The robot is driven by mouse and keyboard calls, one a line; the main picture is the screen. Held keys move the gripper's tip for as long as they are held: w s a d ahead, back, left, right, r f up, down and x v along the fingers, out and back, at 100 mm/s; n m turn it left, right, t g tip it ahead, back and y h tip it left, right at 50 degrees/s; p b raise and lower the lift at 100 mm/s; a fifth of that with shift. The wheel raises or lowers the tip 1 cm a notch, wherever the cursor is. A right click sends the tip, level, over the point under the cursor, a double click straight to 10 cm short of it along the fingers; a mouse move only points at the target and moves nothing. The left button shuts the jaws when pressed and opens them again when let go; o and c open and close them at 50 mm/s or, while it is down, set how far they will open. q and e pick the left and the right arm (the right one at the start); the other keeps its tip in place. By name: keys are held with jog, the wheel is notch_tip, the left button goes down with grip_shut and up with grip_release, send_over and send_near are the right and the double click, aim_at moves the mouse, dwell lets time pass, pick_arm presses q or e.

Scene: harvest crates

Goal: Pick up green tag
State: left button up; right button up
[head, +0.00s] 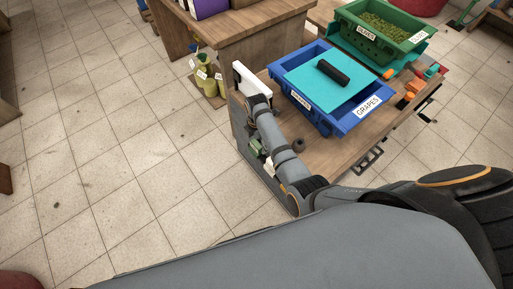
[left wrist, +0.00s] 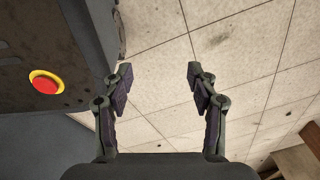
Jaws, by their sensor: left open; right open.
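A small green piece (head: 257,147), which looks like the green tag, lies at the left end of the wooden table, partly hidden by my right arm. My right gripper (head: 252,126) is just behind it in the head view, small and partly covered by its own wrist; it is open, and I see nothing held. Whether it touches the green piece I cannot tell. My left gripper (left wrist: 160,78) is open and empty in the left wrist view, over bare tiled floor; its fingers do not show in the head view.
A blue crate (head: 333,122) labelled GRAPES holds a turquoise sheet (head: 310,82) with a black bar (head: 333,72) on it. Behind is a green crate (head: 408,45). A dark ring (head: 298,145) and a white piece (head: 268,164) are near my right arm. Floor at left is open.

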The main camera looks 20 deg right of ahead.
aim_at(257, 144)
notch_tip(257, 144, down, 3)
jog(key=shift+w, duration=0.1)
jog(key=shift+f, duration=0.1)
jog(key=c, duration=1.1)
pick_arm(q)
jog(key=shift+s+f, duration=0.55)
jog(key=shift+s, duration=0.2)
pick_arm(e)
jog(key=shift+c, duration=0.2)
pick_arm(q)
jog(key=shift+r, duration=0.1)
notch_tip(257, 144, up, 20)
jog(key=p, duration=1.9)
jog(key=shift+p, duration=0.4)
pick_arm(e)
notch_tip(257, 144, up, 18)
pick_arm(q)
jog(key=shift+w, duration=0.1)
